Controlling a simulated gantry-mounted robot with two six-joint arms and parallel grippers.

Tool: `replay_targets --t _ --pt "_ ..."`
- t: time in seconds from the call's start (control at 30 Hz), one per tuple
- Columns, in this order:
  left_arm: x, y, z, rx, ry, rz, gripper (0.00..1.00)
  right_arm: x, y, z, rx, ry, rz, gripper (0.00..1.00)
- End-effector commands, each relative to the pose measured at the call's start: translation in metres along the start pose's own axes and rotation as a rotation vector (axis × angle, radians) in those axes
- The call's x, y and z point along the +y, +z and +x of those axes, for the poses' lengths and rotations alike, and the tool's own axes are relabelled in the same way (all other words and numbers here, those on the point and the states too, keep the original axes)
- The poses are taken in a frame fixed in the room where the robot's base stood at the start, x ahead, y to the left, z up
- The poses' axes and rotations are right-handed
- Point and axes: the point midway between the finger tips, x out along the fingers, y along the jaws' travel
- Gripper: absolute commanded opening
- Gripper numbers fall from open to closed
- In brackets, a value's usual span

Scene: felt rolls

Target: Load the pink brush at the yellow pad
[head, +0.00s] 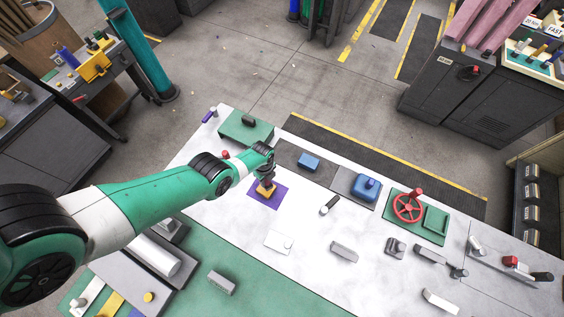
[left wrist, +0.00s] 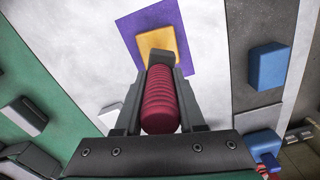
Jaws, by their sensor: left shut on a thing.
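My left gripper (head: 266,179) is shut on the pink brush, which has a ribbed dark pink handle (left wrist: 160,100) between the two fingers in the left wrist view. The yellow pad (left wrist: 157,41) sits on a purple square (left wrist: 127,28), just beyond the brush's dark far end. In the head view the gripper is over the yellow pad (head: 266,192), on the purple square (head: 259,202). The brush's tip is hidden, so I cannot tell whether it touches the pad. My right gripper is not in view.
A blue block (head: 308,163) and a larger blue box (head: 367,187) stand right of the pad. A green box (head: 240,128) is behind it.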

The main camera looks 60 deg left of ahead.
Motion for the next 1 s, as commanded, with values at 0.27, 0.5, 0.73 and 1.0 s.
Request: replay_targets --t 0.27,0.5,0.73,1.0 --pt "0.002 0.011 0.0 0.0 0.0 -0.029 0.0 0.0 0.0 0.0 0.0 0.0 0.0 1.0" --pt "0.002 0.01 0.005 0.0 0.0 -0.028 0.0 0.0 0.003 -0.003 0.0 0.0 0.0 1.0" --pt "0.002 0.009 0.028 0.0 -0.001 -0.028 0.0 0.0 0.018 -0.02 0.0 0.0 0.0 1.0" --pt "0.002 0.009 0.045 0.0 -0.002 -0.028 0.0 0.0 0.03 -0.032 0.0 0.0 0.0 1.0"
